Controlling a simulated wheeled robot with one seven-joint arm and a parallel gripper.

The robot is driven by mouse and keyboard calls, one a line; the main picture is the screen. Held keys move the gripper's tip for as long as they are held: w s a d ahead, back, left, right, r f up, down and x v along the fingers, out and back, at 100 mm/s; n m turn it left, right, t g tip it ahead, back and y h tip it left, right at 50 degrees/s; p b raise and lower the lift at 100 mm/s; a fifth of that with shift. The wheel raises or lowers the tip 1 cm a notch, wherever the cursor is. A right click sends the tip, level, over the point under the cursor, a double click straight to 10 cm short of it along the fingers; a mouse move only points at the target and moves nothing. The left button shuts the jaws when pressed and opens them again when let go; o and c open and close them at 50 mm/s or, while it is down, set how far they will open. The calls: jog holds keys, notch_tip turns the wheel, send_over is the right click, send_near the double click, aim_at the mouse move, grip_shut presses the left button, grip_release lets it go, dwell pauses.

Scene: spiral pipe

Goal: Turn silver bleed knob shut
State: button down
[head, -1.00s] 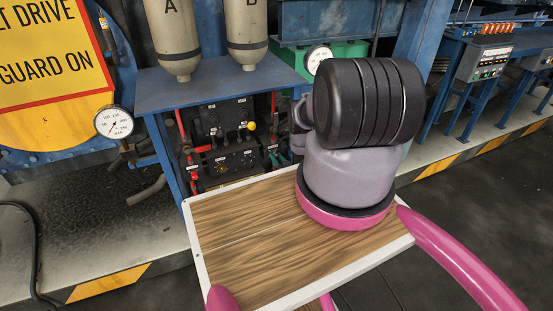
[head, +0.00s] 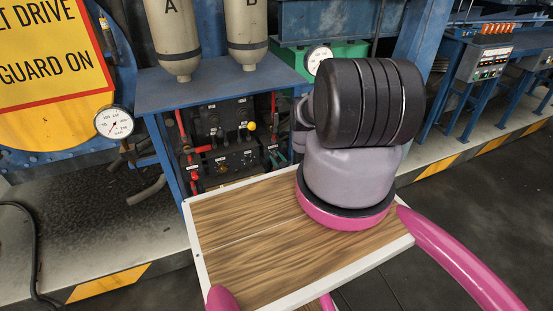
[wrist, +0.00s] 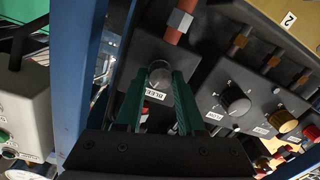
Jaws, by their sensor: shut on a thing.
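The silver bleed knob (wrist: 159,71) is round and sits on a dark block in the upper middle of the wrist view. A white label reading BLEED (wrist: 155,94) lies just below it, between the fingers. My gripper (wrist: 158,80) has two green fingers, one on each side of the knob, and is shut on it. In the head view my arm's dark and grey links cover the gripper, and I cannot make out the bleed knob there.
A black knob (wrist: 236,101) and a brass knob (wrist: 284,122) are to the right in the wrist view. A blue post (wrist: 82,75) stands close on the left. The head view shows the valve panel (head: 228,150) under a blue shelf (head: 215,82).

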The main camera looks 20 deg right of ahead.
jog(key=n, duration=1.1)
jog(key=shift+a+n+h, duration=0.1)
jog(key=shift+n+h, duration=0.2)
jog(key=shift+s, duration=0.1)
dwell(0.4)
jog(key=c, duration=0.5)
grip_release()
jog(key=s, duration=1)
jog(key=shift+s+a+r, duration=0.2)
jog(key=shift+s, duration=0.15)
